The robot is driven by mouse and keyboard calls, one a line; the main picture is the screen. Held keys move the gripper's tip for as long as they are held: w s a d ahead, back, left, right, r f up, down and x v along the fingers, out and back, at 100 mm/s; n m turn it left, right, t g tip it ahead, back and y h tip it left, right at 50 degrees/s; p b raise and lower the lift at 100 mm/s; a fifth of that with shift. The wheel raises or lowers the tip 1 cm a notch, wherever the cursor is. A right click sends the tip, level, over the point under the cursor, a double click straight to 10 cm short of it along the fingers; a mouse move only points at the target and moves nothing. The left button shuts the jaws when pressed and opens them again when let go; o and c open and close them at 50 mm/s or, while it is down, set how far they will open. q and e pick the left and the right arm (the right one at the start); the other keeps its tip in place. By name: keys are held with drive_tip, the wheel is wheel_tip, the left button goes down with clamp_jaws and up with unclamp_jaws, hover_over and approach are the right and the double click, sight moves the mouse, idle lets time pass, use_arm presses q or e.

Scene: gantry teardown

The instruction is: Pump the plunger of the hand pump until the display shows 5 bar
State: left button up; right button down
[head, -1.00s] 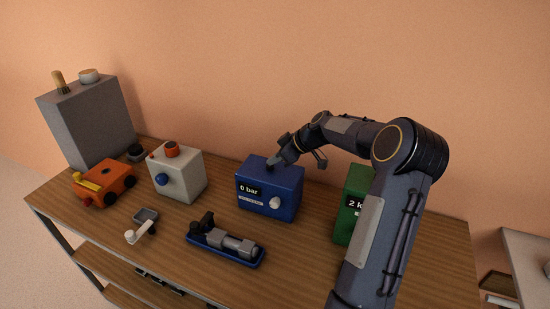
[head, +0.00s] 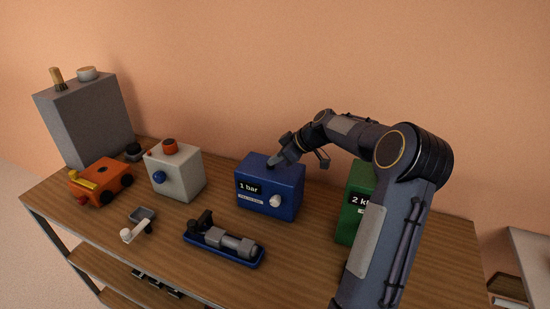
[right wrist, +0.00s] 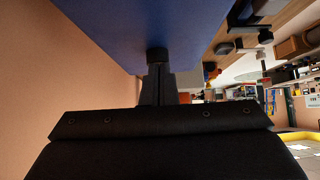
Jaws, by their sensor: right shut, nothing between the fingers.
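The fingers hide most of the plunger in the head view. In the right wrist view, the shut fingertips (right wrist: 158,72) meet the dark plunger (right wrist: 157,55) against the blue box (right wrist: 130,25), with nothing seen between them. My left gripper is not in view.
A green box (head: 347,220) stands right of the pump, partly behind my right arm. A blue tray (head: 222,257) with a grey tool lies in front. A white box (head: 178,180), orange toy-like vehicle (head: 97,183) and grey cabinet (head: 85,125) stand to the left.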

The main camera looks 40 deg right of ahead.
drive_tip(key=b+v, duration=0.1)
drive_tip(key=v, duration=0.6)
drive_tip(key=shift+s+d+r, duration=0.1)
drive_tip(key=shift+s+d, duration=0.1)
drive_tip(key=shift+s, duration=0.05)
drive_tip(key=s+a+r+m+g, duration=0.15)
drive_tip(key=s+a, duration=0.35)
drive_tip(key=a, duration=0.5)
drive_tip(key=s+a+r+m+g, duration=0.15)
drive_tip(key=s+a, duration=0.35)
drive_tip(key=a, duration=0.5)
drive_tip(key=s+a+f+m, duration=0.2)
drive_tip(key=s+a+f, duration=0.2)
drive_tip(key=s, duration=0.3)
drive_tip(key=s+a+f+m, duration=0.2)
drive_tip(key=s+a+f, duration=0.2)
drive_tip(key=s+a, duration=0.2)
drive_tip(key=s, duration=0.2)
drive_tip(key=shift+s+a+f+t, duration=0.15)
drive_tip(key=shift+s+f+t, duration=0.15)
